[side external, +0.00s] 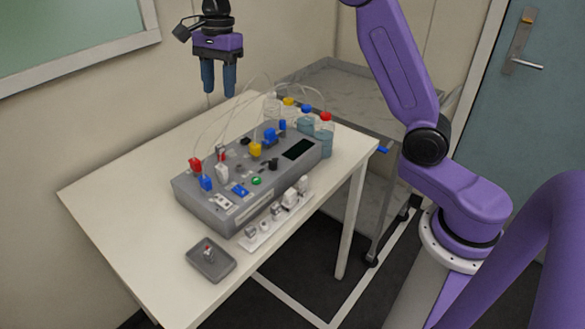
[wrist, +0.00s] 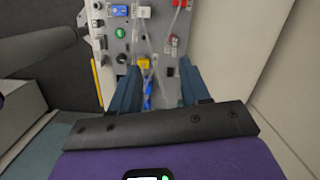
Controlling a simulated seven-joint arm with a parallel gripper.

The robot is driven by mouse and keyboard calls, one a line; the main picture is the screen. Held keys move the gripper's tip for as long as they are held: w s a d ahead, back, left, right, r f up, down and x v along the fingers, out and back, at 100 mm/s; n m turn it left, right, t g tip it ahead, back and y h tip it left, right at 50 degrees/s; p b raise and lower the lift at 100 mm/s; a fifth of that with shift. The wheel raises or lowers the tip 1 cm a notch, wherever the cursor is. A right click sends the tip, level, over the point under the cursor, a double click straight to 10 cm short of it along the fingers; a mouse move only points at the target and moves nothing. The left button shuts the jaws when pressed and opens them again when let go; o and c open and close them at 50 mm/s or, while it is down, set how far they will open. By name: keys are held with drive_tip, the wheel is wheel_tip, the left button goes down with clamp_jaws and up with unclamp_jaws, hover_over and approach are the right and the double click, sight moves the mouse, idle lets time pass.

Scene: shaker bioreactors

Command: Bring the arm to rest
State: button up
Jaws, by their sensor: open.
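My gripper (side external: 218,92) hangs in the air above the back of the table in the side external view, fingers pointing down. It is open and empty, with its two dark blue fingers apart. In the wrist view the fingers (wrist: 157,90) stand either side of a strip of the bioreactor panel that lies below. The arm is purple and reaches in from the right. The grey bioreactor unit (side external: 243,205) sits on the table (side external: 115,205), below and to the right of the gripper, apart from it.
Bottles (side external: 325,138) with coloured caps stand behind the unit, with thin tubes looping above it. A small grey tray (side external: 222,270) holding a small part and a white strip (side external: 262,238) of small parts lie in front. A wall is close behind my gripper. The table's left side is clear.

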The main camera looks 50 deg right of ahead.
drive_tip(key=s+a+f+n, duration=0.1)
drive_tip(key=s+a+n, duration=0.1)
drive_tip(key=s+n, duration=0.55)
drive_tip(key=s+a+f+n, duration=0.15)
drive_tip(key=s+n, duration=0.35)
drive_tip(key=s, duration=0.6)
drive_tip(key=s+d+f+n, duration=0.2)
drive_tip(key=s+d+n, duration=0.1)
drive_tip(key=s+n, duration=0.4)
drive_tip(key=s+d+f+n+h, duration=0.1)
drive_tip(key=s+d+f+n, duration=0.2)
drive_tip(key=s+n, duration=0.5)
drive_tip(key=s+d, duration=0.1)
drive_tip(key=s, duration=0.3)
drive_tip(key=shift+s+d+f, duration=0.15)
drive_tip(key=shift+s+f, duration=0.1)
drive_tip(key=shift+s, duration=0.1)
